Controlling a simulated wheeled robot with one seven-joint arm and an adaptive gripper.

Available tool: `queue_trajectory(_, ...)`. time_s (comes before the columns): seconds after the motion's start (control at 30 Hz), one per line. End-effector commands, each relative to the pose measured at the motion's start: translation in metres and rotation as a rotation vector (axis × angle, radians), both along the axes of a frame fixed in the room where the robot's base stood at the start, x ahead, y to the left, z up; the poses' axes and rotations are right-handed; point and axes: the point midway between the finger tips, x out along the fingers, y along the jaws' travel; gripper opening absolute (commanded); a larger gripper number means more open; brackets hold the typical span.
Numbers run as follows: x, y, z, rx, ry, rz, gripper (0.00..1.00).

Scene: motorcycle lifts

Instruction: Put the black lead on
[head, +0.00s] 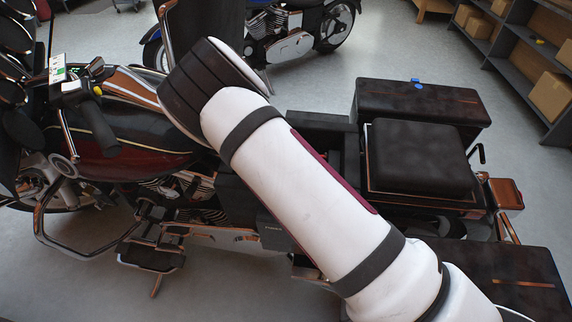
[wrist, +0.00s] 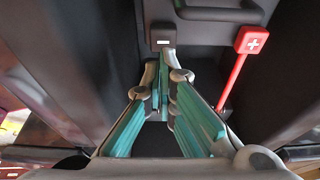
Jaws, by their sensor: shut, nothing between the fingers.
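In the wrist view, a black block with a white minus mark (wrist: 163,42), seemingly the end of the black lead, shows just beyond my fingertips. My gripper (wrist: 164,88), with teal finger pads, is shut and empty just below the block in the picture. I cannot tell whether the fingers touch it. Its lower part is hidden behind the fingers, so I cannot tell how it is seated. A red lead with a white plus mark (wrist: 252,42) stands tilted to the right of the fingers. In the head view, my own arm hides the gripper and both leads.
Dark walls close in on both sides of my gripper in the wrist view. A dark red motorcycle (head: 120,150) lies under my arm, with a black seat (head: 415,155) and side cases (head: 420,105). A blue motorcycle (head: 290,25) and shelves (head: 510,55) stand behind.

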Motion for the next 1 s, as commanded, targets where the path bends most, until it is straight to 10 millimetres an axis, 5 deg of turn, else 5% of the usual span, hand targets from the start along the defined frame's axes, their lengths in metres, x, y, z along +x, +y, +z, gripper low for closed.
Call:
queue_trajectory(0.33, 0.004, 0.008, -0.024, 0.002, 0.001, 0.003, 0.0)
queue_trajectory(1.0, 0.004, 0.009, -0.027, 0.003, 0.001, 0.002, 0.0)
